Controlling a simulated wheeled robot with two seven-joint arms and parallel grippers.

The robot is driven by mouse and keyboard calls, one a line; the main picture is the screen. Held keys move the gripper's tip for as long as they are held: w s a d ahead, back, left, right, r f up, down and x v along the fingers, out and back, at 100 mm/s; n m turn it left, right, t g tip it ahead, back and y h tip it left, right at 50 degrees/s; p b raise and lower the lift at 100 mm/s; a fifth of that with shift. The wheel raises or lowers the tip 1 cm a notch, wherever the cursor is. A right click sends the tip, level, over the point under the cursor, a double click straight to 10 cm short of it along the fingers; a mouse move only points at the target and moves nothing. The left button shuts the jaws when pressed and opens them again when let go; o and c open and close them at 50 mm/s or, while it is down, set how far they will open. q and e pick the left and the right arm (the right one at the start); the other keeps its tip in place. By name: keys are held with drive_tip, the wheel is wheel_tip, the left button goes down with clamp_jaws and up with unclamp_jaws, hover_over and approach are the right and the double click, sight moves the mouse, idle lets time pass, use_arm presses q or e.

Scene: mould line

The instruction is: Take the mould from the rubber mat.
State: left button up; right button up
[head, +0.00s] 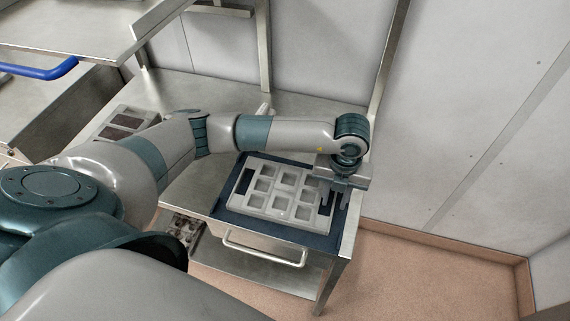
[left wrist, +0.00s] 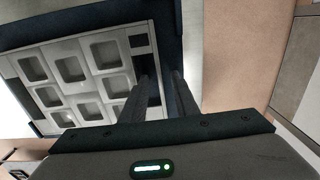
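The mould (head: 275,193) is a light grey tray with several square cavities and a dark slot at each end. It lies flat on the dark blue rubber mat (head: 315,240) on a steel table. My left gripper (head: 335,196) points down at the mould's right end, with its fingers apart. In the left wrist view, the mould (left wrist: 75,52) shows with its end slot beside the two fingers (left wrist: 163,92). The end bar appears to lie between the fingers; whether they touch it I cannot tell. My right gripper is not in view.
A second tray with brown fill (head: 117,132) is at the table's left, partly behind my left arm. A steel rail handle (head: 265,250) runs along the table's front. Steel posts stand behind the table. A blue handle (head: 40,71) is at upper left. Floor (head: 420,275) at right is clear.

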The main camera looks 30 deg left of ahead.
use_arm(q)
drive_tip(key=shift+c, duration=0.3)
clamp_jaws()
drive_tip(key=shift+r, duration=0.15)
drive_tip(key=shift+r+b, duration=0.6)
wheel_tip(320, 180, up, 2)
drive_tip(key=shift+w+r+b, duration=0.1)
drive_tip(key=shift+r+b, duration=0.1)
drive_tip(key=shift+b, duration=0.65)
drive_tip(key=s+d+r+b, duration=0.3)
drive_tip(key=s+d+r, duration=0.2)
drive_tip(key=d, duration=0.5)
wheel_tip(320, 180, up, 2)
drive_tip(key=shift+s+d+r, duration=0.1)
drive_tip(key=shift+s+d, duration=0.1)
drive_tip(key=shift+s, duration=0.15)
